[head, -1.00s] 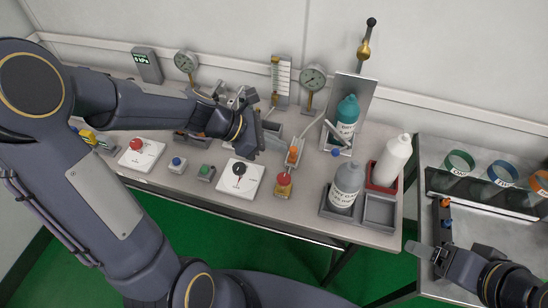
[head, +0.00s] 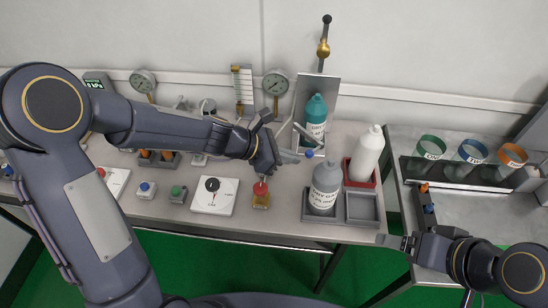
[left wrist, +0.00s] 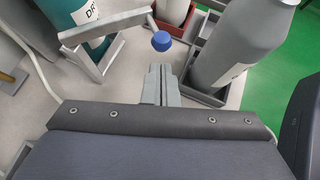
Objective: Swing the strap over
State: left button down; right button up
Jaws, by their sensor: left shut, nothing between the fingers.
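The strap (left wrist: 110,24) is a grey bar across the front of the holder with the teal bottle (head: 316,112). A blue knob (left wrist: 161,41) is at its right end. In the head view, the knob (head: 309,153) shows just right of my left fingertips. My left gripper (head: 295,155) is shut and empty. In the left wrist view its fingers (left wrist: 161,84) point at the knob, with a small gap between them in the picture. Whether they touch is not clear. My right gripper (head: 393,241) is at the lower right, over the gap by the side table, away from the strap.
A grey bottle (head: 325,186) stands in a tray close right of my left fingers. A white bottle (head: 367,153) stands in a red tray (head: 349,172) behind it. A red button (head: 261,188) and a dial box (head: 214,196) are nearer the front. Gauges (head: 276,84) stand behind.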

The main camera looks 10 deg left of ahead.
aim_at(310, 155)
pick_arm(q)
jog(key=shift+w+d+r, duration=0.1)
jog(key=shift+w+d, duration=0.05)
jog(key=shift+d, duration=0.2)
jog(key=shift+d, duration=0.2)
jog(key=shift+w+d, duration=0.1)
jog(key=shift+d, duration=1.1)
jog(key=shift+w+d, duration=0.25)
jog(key=shift+d, duration=0.55)
jog(key=shift+w+d+p, duration=0.5)
jog(key=shift+w+d, duration=0.15)
jog(key=shift+d, duration=0.25)
jog(key=shift+w+d+p, duration=0.45)
jog(key=shift+w+d, duration=0.15)
jog(key=shift+d, duration=0.25)
jog(key=shift+a, duration=0.1)
